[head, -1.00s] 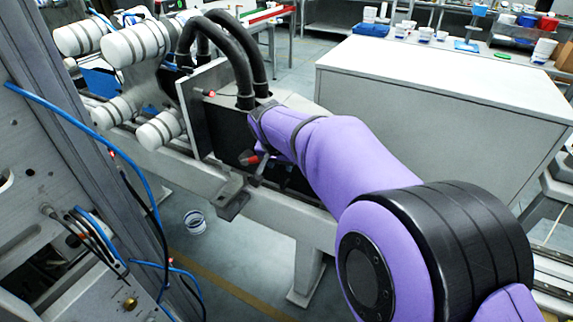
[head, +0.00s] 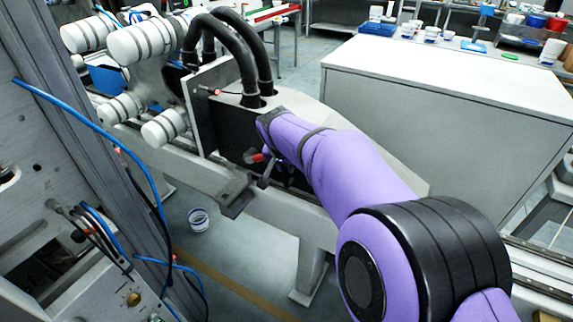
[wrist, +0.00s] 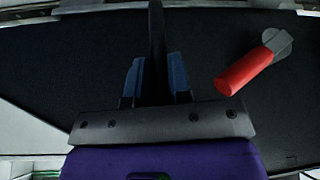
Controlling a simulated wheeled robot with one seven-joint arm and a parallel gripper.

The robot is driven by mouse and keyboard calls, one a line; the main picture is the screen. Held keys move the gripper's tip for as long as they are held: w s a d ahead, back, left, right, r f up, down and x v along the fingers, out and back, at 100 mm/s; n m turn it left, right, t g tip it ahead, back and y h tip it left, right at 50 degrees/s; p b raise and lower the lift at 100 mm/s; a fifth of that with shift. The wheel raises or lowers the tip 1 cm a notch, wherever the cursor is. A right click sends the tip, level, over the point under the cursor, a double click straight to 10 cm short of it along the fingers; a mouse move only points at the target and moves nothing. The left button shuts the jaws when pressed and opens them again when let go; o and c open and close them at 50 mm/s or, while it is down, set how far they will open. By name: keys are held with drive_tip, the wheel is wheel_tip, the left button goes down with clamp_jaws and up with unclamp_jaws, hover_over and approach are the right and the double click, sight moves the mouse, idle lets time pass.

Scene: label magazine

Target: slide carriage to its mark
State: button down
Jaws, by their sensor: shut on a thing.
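The carriage (head: 228,128) is a dark block with a pale top and an upright grey plate (head: 203,110) at its left end. It sits on a long grey rail frame (head: 275,222). In the wrist view its dark face (wrist: 80,60) fills most of the picture. My gripper (wrist: 156,68) has its blue fingers shut on a dark upright bar, the handle (wrist: 156,25), in front of that face. A red-tipped lever (wrist: 250,70) is right of the fingers; it also shows in the head view (head: 256,157). My arm hides the gripper in the head view. I cannot make out the mark.
White rollers (head: 140,42) stand left of the plate. Thick black hoses (head: 238,50) rise from the carriage. A grey machine frame with blue cables (head: 85,122) stands at left. A pale cabinet (head: 430,75) is behind right. A small bin (head: 198,219) stands on the floor.

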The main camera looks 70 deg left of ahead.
drive_tip(key=shift+w+d, duration=0.85)
drive_tip(key=shift+w, duration=0.1)
drive_tip(key=c, duration=1.1)
unclamp_jaws()
drive_tip(key=shift+a, duration=0.1)
drive_tip(key=shift+s, duration=0.15)
drive_tip(key=v, duration=1)
drive_tip(key=shift+r, duration=0.3)
drive_tip(key=shift+s, duration=0.15)
